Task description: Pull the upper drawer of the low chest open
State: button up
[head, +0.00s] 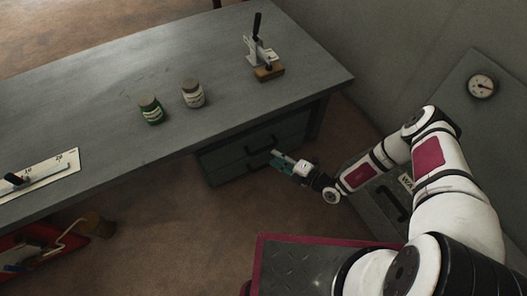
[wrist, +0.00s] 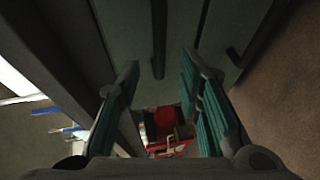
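The low chest (head: 222,163) is dark green-grey and stands under the workbench in the head view. Its upper drawer (wrist: 127,30) looks shut flush with the front. The upper drawer's dark bar handle (wrist: 158,40) shows ahead of my fingers in the wrist view, in line with the gap between them. The lower drawer's handle (wrist: 233,57) lies to its right in the wrist view. My gripper (head: 276,154) is open and empty in front of the chest, with teal finger pads apart in the wrist view (wrist: 161,72). I cannot tell whether a fingertip touches the handle.
The grey workbench (head: 100,95) overhangs the chest. It carries a green jar (head: 151,111), a pale jar (head: 193,94), a toggle clamp (head: 262,55) and a slide gauge (head: 40,175). A red toolbox (head: 30,250) is at lower left. The brown floor (head: 200,215) before the chest is clear.

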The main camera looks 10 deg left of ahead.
aim_at(263, 149)
jog(key=b+x, duration=0.2)
jog(key=x, duration=0.5)
jog(key=shift+w+a, duration=0.15)
jog(key=shift+a, duration=0.05)
grip_shut()
